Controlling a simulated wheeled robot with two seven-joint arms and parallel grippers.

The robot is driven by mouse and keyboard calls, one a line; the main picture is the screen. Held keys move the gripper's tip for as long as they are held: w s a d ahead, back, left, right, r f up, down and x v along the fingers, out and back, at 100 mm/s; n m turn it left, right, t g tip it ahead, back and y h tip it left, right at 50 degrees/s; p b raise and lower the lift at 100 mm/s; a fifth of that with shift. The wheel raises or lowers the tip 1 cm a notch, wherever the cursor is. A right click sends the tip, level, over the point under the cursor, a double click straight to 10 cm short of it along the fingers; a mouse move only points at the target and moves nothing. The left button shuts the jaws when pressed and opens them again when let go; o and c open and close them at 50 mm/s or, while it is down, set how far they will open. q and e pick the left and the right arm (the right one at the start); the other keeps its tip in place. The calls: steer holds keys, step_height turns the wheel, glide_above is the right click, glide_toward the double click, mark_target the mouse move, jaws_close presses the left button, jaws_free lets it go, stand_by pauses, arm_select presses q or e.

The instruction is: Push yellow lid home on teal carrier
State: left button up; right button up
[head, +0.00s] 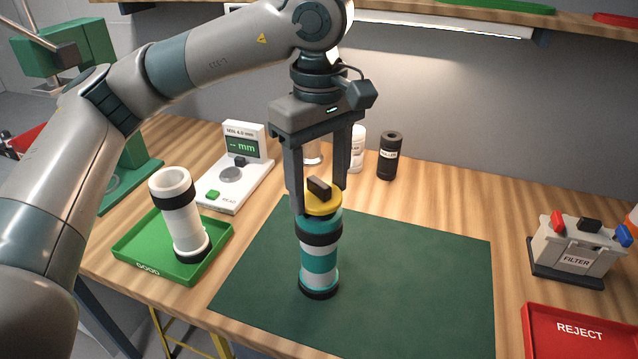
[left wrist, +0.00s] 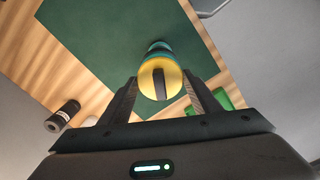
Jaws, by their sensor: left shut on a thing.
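The teal carrier (head: 319,264) stands upright on the green mat, a cylinder with teal and white bands and black rings. The yellow lid (head: 324,207), with a black grip bar on top, sits in line on its upper end. I cannot tell whether a gap is left under the lid. My left gripper (head: 320,200) points straight down, its two fingers closed on opposite sides of the lid. In the left wrist view the lid (left wrist: 154,90) lies between the fingertips and hides most of the carrier (left wrist: 158,48). My right gripper is not in view.
The green mat (head: 420,265) is otherwise clear. A green GOOD tray (head: 135,245) holds a white tube carrier (head: 181,222) at left. A gauge (head: 235,165) stands behind it. A black bottle (head: 389,156) stands at the back. A filter box (head: 575,250) and red REJECT tray (head: 570,340) are at right.

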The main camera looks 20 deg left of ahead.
arm_select(q)
steer(key=shift+f+b, duration=1.05)
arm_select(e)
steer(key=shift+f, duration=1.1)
arm_select(q)
steer(key=o, duration=1.1)
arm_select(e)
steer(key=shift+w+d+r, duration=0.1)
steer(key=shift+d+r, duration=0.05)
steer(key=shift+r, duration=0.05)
arm_select(q)
steer(key=shift+r, duration=8.8)
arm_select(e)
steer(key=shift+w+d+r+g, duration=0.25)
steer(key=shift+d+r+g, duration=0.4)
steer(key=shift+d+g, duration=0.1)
